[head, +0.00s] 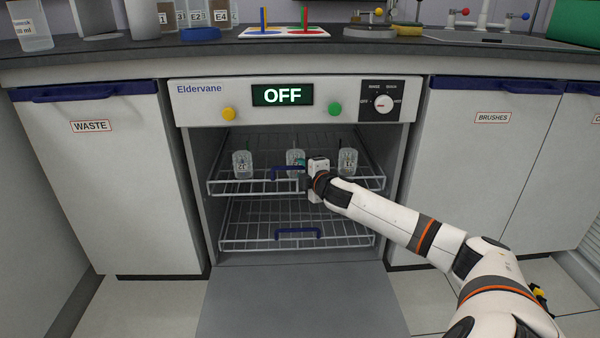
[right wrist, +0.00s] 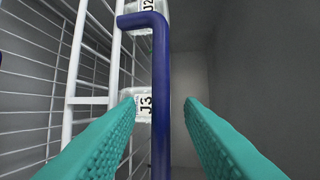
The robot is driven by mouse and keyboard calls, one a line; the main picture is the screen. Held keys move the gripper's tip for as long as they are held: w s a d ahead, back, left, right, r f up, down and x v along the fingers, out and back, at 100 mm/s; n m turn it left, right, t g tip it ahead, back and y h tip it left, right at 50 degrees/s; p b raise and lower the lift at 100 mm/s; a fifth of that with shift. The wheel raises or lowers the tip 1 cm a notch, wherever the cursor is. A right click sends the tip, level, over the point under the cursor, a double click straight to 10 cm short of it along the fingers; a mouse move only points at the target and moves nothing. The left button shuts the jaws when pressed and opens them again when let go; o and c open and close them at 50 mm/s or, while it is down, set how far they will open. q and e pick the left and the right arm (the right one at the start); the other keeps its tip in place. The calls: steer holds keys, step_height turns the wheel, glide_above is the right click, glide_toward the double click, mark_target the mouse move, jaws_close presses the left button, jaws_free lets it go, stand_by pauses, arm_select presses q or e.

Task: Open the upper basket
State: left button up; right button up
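The upper basket (head: 240,187) is a wire rack inside the open washer, with a blue handle (head: 284,170) on its front. Several upside-down glass jars stand in it, two labelled J2 (right wrist: 146,12) and J3 (right wrist: 138,104). My right gripper (head: 302,169) is at the right part of the handle, in front of the basket. In the right wrist view the blue handle (right wrist: 160,80) runs between the two teal fingers, with gaps on both sides, so the gripper (right wrist: 161,110) is open around it. My left gripper is not in view.
The washer door (head: 297,300) lies folded down in front. The lower basket (head: 245,243) with its own blue handle (head: 297,233) sits below. The panel (head: 215,92) reads OFF. Closed WASTE (head: 90,160) and BRUSHES (head: 490,150) cabinets flank the washer.

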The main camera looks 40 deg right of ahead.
steer(key=shift+x, duration=1.05)
jaws_close()
